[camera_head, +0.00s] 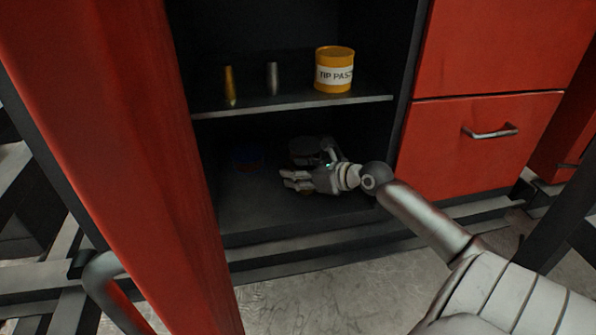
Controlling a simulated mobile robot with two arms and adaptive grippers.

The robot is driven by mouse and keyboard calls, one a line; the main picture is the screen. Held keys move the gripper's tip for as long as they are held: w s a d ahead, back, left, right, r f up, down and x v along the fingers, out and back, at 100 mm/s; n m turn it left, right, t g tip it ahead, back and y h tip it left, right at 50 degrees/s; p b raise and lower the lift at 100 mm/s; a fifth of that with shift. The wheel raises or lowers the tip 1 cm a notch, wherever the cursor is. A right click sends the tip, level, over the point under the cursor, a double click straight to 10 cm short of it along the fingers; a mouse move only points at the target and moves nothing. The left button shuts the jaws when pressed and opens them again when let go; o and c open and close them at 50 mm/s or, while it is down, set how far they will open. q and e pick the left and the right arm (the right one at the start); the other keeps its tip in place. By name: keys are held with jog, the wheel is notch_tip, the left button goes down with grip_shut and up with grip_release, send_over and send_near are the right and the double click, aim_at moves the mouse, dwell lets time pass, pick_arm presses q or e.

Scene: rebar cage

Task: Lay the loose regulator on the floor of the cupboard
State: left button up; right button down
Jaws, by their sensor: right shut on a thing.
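The cupboard (262,222) stands open, with a dark lower compartment under a metal shelf. My right gripper (300,170) reaches into this lower compartment from the right, low and close above its floor. It is shut on the regulator, a dark rounded shape (306,147) that shows at its far side. A small yellowish bit shows just under the fingers. The gripper and the shade hide much of the regulator, so I cannot tell whether it touches the floor. My left gripper is not in view.
On the shelf (300,103) stand a yellow tip paste tub (334,75), a brass nozzle (230,86) and a grey nozzle (272,79). A dim bluish and reddish thing (247,156) is at the compartment's back left. The open red door (150,150) stands on the left, red drawers (490,130) on the right.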

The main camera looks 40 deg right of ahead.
jog(key=c, duration=0.7)
grip_release()
jog(key=shift+f, duration=0.3)
jog(key=v, duration=1.2)
jog(key=shift+r, duration=0.2)
